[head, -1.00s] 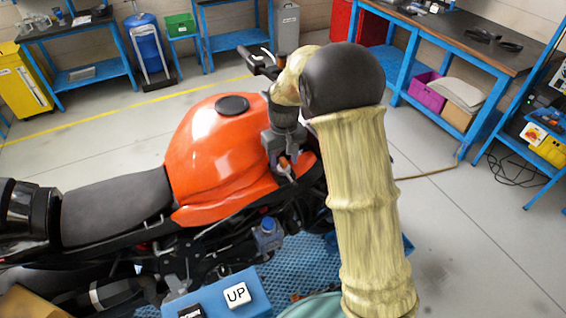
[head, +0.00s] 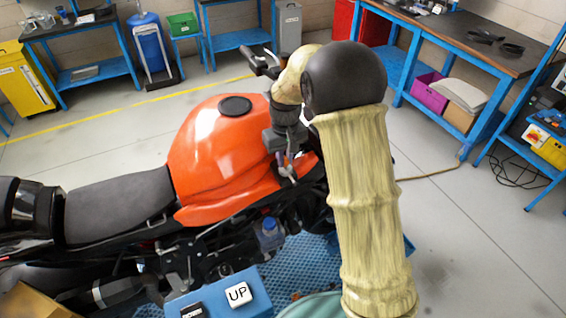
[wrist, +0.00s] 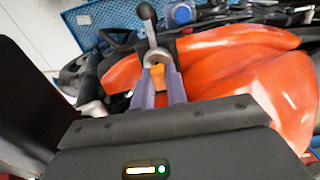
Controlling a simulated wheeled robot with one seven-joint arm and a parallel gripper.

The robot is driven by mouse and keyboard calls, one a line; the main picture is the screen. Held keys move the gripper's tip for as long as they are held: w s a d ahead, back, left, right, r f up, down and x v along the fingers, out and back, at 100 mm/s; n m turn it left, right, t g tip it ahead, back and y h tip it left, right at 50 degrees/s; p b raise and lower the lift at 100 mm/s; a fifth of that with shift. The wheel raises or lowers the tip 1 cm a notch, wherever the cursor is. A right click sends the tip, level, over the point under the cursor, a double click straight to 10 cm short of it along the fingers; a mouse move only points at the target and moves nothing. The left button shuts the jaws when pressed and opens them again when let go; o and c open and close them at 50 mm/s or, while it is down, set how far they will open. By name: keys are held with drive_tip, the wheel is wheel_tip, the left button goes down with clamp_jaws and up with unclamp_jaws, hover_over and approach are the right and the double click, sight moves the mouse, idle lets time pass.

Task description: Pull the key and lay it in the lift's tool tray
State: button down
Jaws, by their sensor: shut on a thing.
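My gripper (head: 288,170) hangs beside the front right of the motorcycle's orange tank (head: 212,150). In the wrist view, the fingers of my gripper (wrist: 158,80) are closed around a small orange-yellow piece, seemingly the key (wrist: 158,76). A grey rounded metal part sits at the fingertips, and a lever with a black knob (wrist: 147,12) stands beyond it. I cannot tell whether the key is still in its lock. The blue lift control box (head: 218,294) with a white UP button is at the bottom of the head view. I cannot make out the tool tray for certain.
The motorcycle's black seat (head: 118,203) extends left, and its handlebar (head: 262,62) rises close behind my wrist. A blue perforated mat (head: 290,270) lies below. My arm hides part of the right side. Workbenches (head: 480,35) stand at the back; the grey floor between is mostly clear.

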sight(286, 159)
drive_tip(key=shift+d+r, duration=0.25)
drive_tip(key=shift+r, duration=0.05)
drive_tip(key=shift+s+a+r+p, duration=0.1)
drive_tip(key=shift+r+p, duration=0.35)
drive_tip(key=shift+p, duration=0.05)
drive_tip(key=shift+r+p, duration=1.5)
drive_tip(key=shift+r, duration=0.35)
drive_tip(key=shift+f, duration=0.1)
